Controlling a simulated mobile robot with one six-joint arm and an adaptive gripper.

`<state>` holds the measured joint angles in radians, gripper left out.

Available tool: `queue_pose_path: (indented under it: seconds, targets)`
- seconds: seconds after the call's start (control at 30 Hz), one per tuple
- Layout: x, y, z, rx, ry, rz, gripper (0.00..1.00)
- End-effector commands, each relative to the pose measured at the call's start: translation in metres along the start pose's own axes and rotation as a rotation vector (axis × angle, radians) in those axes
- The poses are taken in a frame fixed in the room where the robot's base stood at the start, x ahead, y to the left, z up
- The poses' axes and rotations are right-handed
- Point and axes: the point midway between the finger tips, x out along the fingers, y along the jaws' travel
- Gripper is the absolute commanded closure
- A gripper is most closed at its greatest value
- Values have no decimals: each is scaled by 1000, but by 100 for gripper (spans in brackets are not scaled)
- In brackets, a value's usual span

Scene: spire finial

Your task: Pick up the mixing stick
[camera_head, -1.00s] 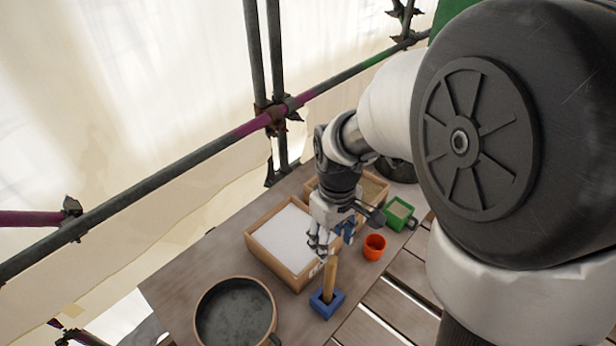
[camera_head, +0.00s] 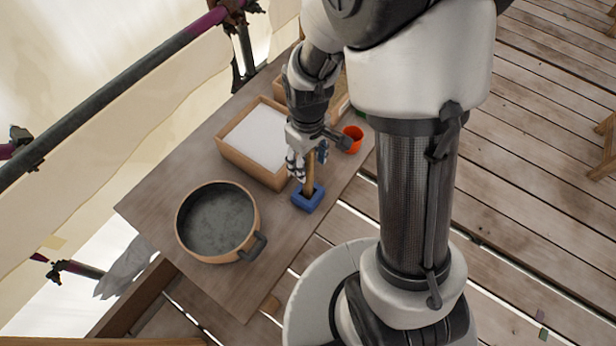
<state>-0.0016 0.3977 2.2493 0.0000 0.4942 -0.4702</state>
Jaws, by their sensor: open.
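The mixing stick (camera_head: 310,177) is a wooden rod standing upright in a small blue holder (camera_head: 308,198) near the right edge of the wooden table. My gripper (camera_head: 307,168) is open at the stick's upper part, with one finger to its left and a blue-tipped part to its right. The stick's top is hidden by the gripper. I cannot tell whether the fingers touch the stick.
A round pot (camera_head: 217,222) with a dark inside and a side handle stands front left on the table (camera_head: 150,200). A wooden box (camera_head: 232,160) with white contents is behind the stick. An orange cup (camera_head: 352,139) stands to the right. Scaffold poles run along the left.

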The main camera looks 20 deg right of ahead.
Motion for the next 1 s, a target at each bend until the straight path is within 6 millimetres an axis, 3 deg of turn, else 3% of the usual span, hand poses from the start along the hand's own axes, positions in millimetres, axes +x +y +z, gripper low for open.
queue_pose_path:
  seconds: [0.03, 0.13, 0.4, 1.0]
  targets:
    - [13, 1, 1, 0, -4, -2, 52]
    - [25, 1, 0, 0, -2, -1, 52]
    - [26, 1, 0, 0, 0, 0, 53]
    - [25, 1, 0, 0, 0, 0, 93]
